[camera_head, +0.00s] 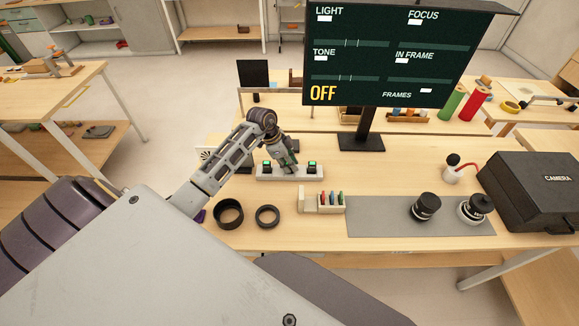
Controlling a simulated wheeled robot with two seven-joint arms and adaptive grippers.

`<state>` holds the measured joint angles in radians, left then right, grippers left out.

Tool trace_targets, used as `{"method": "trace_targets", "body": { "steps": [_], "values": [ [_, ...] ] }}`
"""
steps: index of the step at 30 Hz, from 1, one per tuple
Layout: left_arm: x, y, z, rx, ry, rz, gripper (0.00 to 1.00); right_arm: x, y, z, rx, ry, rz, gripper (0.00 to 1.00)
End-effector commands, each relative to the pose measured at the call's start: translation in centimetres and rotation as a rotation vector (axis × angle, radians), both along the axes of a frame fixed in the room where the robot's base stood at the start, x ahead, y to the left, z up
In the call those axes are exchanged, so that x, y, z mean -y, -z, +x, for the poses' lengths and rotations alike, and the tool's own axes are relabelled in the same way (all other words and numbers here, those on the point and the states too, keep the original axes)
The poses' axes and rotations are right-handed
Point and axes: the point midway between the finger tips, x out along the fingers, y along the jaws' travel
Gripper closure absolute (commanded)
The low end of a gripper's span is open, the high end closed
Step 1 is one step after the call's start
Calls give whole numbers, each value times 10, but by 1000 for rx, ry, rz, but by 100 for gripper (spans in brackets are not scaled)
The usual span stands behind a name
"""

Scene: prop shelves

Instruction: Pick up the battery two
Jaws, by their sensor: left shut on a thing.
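A long white charger block (290,175) stands on the wooden table below the screen stand. Two dark batteries with green tops show in it, a left one (267,167) and a right one (312,167). My left gripper (291,166) comes down from above to the middle of the block, between these two batteries. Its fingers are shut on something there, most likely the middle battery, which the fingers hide. I cannot read any number on the batteries. I cannot tell whether the held thing is seated or lifted. My right gripper is not in view.
Two black rings (267,216) lie in front. A small card holder (323,203) stands to their right. A grey mat (380,215) carries two dark lenses (426,206). A black camera case (535,190) stands at right. The screen (400,55) rises behind.

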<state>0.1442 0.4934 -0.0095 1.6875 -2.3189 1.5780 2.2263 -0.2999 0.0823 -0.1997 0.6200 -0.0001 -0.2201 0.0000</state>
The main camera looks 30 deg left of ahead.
Motion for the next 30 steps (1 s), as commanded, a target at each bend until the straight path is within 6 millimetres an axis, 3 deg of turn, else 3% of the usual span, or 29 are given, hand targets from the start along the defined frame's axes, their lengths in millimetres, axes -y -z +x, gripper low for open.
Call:
{"method": "trace_targets", "body": {
  "steps": [8, 21, 30],
  "values": [
    [-1, -15, 1, 2, 0, 0, 100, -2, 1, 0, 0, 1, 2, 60],
    [-1, -76, 1, 3, -1, 2, 100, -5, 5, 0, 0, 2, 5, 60],
    [0, -99, 1, 1, 1, 1, 100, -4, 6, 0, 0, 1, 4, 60]
  ]
}}
